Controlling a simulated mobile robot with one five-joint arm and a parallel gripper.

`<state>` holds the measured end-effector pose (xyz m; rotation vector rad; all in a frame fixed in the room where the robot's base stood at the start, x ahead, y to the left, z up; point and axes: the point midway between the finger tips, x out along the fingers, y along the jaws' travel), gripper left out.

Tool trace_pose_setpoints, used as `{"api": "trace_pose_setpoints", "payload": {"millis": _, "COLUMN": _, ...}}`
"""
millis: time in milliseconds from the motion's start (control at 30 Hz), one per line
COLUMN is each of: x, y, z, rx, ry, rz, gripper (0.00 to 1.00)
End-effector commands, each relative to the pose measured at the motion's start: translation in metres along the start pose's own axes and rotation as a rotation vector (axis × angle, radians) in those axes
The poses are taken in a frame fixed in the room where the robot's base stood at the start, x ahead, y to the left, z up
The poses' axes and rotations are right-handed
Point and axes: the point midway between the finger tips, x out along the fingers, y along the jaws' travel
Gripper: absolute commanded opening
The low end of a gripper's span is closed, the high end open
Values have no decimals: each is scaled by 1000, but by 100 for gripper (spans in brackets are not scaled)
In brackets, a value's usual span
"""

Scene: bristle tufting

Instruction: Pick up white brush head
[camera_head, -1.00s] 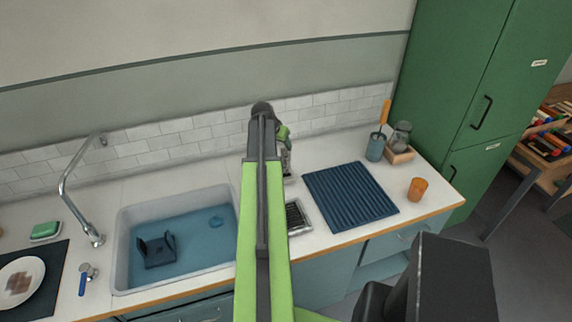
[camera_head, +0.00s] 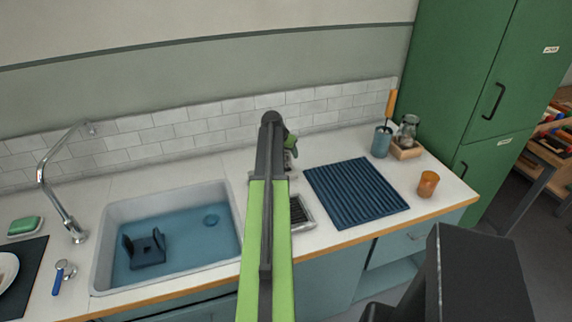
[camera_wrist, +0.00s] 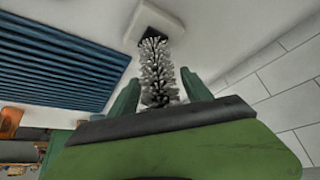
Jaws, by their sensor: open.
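The white brush head (camera_wrist: 157,72) shows in the wrist view as a tuft of pale grey-white bristles around a dark core. Its far end meets a dark square in a white block (camera_wrist: 152,22) on the counter. My gripper (camera_wrist: 159,80) has its two green fingers apart, one on each side of the bristles. I cannot tell whether either finger touches them. In the head view my gripper (camera_head: 291,142) is at the back of the counter, near the wall, and my arm hides most of the brush head there.
A blue ribbed mat (camera_head: 355,193) lies right of my arm, with a metal grate (camera_head: 300,212) beside it. The sink (camera_head: 115,215) is at left. An orange cup (camera_head: 428,184), a blue cup (camera_head: 381,142) and a jar (camera_head: 407,132) stand at right. The tiled wall (camera_head: 220,118) is close behind.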

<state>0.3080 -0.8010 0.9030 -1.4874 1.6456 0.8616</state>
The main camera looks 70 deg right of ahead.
Motion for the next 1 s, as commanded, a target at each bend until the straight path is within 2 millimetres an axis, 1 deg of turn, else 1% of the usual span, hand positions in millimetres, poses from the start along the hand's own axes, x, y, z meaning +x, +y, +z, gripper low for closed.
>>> {"api": "trace_pose_setpoints", "payload": {"millis": 33, "x": 13, "y": 0, "z": 2, "rx": 1, "ry": 0, "rz": 0, "gripper": 57}}
{"api": "trace_pose_setpoints", "payload": {"millis": 267, "x": 10, "y": 0, "z": 0, "rx": 0, "ry": 0, "rz": 0, "gripper": 57}}
{"api": "trace_pose_setpoints", "payload": {"millis": 700, "x": 10, "y": 1, "z": 0, "rx": 1, "ry": 0, "rz": 0, "gripper": 0}}
{"api": "trace_pose_setpoints", "payload": {"millis": 1000, "x": 10, "y": 1, "z": -1, "rx": 1, "ry": 0, "rz": 0, "gripper": 0}}
